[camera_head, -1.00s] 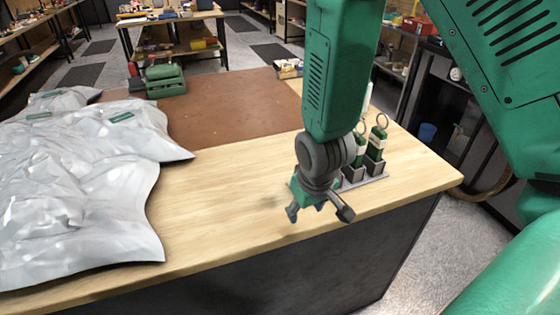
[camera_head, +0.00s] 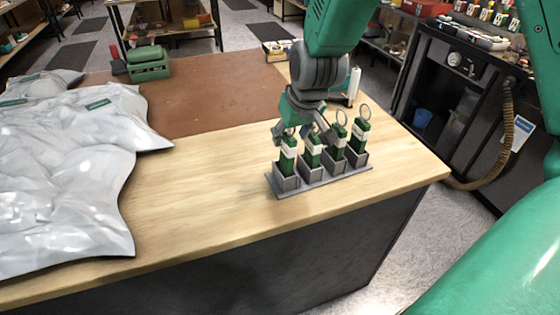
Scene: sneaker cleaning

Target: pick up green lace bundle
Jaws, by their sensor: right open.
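Several green lace bundles with white bands stand upright in a row in a grey holder (camera_head: 322,181) near the right end of the wooden table. The leftmost bundle (camera_head: 288,158) and the one beside it (camera_head: 311,152) are nearest my gripper; two further right, a bundle (camera_head: 338,141) and the end bundle (camera_head: 361,134), show wire loops on top. My right gripper (camera_head: 303,136) is open, pointing down above and just behind the left part of the row. I cannot tell whether its fingers touch a bundle. My left gripper is not in view.
Crumpled silver-white bags (camera_head: 65,170) cover the left of the table. A brown mat (camera_head: 200,105) lies at the back, with a green device (camera_head: 148,64) at its far left. The wood (camera_head: 190,200) between bags and holder is clear.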

